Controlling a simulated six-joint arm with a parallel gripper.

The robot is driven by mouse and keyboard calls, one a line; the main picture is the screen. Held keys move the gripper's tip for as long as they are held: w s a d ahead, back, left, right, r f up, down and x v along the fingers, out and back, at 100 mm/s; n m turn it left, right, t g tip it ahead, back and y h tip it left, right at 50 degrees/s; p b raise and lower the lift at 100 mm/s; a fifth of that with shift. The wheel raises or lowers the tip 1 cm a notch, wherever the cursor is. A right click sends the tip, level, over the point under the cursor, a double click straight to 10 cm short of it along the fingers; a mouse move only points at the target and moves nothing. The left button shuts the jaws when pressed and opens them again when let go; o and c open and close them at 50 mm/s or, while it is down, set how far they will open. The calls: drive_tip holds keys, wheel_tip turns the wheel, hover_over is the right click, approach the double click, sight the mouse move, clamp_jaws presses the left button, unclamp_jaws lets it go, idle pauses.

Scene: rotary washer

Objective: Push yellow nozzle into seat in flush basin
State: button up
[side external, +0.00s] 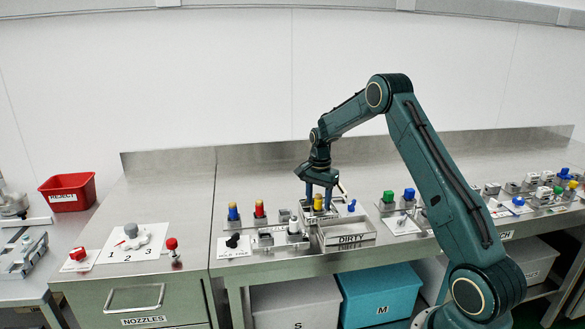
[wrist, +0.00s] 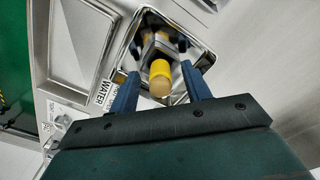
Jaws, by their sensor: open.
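The yellow nozzle (wrist: 160,76) stands in the square steel flush basin (wrist: 205,52), between my blue fingers in the wrist view. Its tan round end faces the camera. In the side view the yellow nozzle (side external: 318,203) shows just below my fingers. My gripper (wrist: 160,71) is open, with a finger on each side of the nozzle and visible gaps between. In the side view my gripper (side external: 319,192) points down over the basin. The seat is mostly hidden by the nozzle, and I cannot tell how deep the nozzle sits.
A tray labelled DIRTY (side external: 350,239) is in front of the basin. A blue-handled valve (side external: 351,206) stands close at right. A WATER label (wrist: 104,91) is beside the basin.

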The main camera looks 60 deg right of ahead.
drive_tip(key=shift+r, duration=0.15)
wheel_tip(320, 180, up, 14)
drive_tip(key=shift+f, duration=0.2)
idle(0.4)
drive_tip(key=s+a+r+n+t, duration=0.1)
drive_tip(key=s+a+r+n, duration=0.4)
drive_tip(key=a, duration=0.4)
drive_tip(key=s+a+r+n+t, duration=0.1)
drive_tip(key=s+a+r+n, duration=0.35)
drive_tip(key=a+r, duration=0.4)
drive_tip(key=s+a+f+n+t, duration=0.1)
drive_tip(key=s+a+n, duration=0.3)
drive_tip(key=s, duration=0.5)
drive_tip(key=s+a+f+n+t, duration=0.2)
drive_tip(key=s+a+f+n, duration=0.2)
drive_tip(key=s+a, duration=0.4)
drive_tip(key=shift+s+f+t, duration=0.25)
drive_tip(key=shift+s+t, duration=0.05)
drive_tip(key=shift+s, duration=0.5)
